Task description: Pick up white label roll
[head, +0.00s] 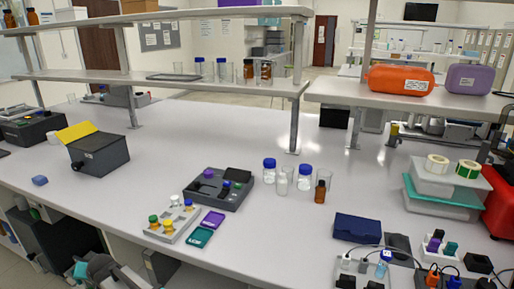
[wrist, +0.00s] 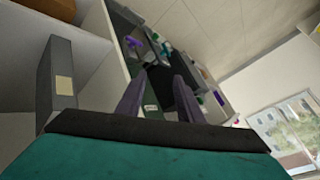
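A white label roll (head: 437,163) with a tan core sits on top of a stack of pale and teal boxes at the right of the bench in the head view. A second roll with green labels (head: 467,169) is just right of it. My gripper (wrist: 160,76) shows in the wrist view as two purple-grey fingers with a gap between them. It is open, with nothing seen held. The wrist view does not show the label roll; my gripper is away from it.
The box stack (head: 435,193) stands beside a red case (head: 501,200). A shelf with an orange case (head: 401,80) and a purple case (head: 474,79) hangs behind and above. A dark blue box (head: 357,229) and cabled devices lie in front.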

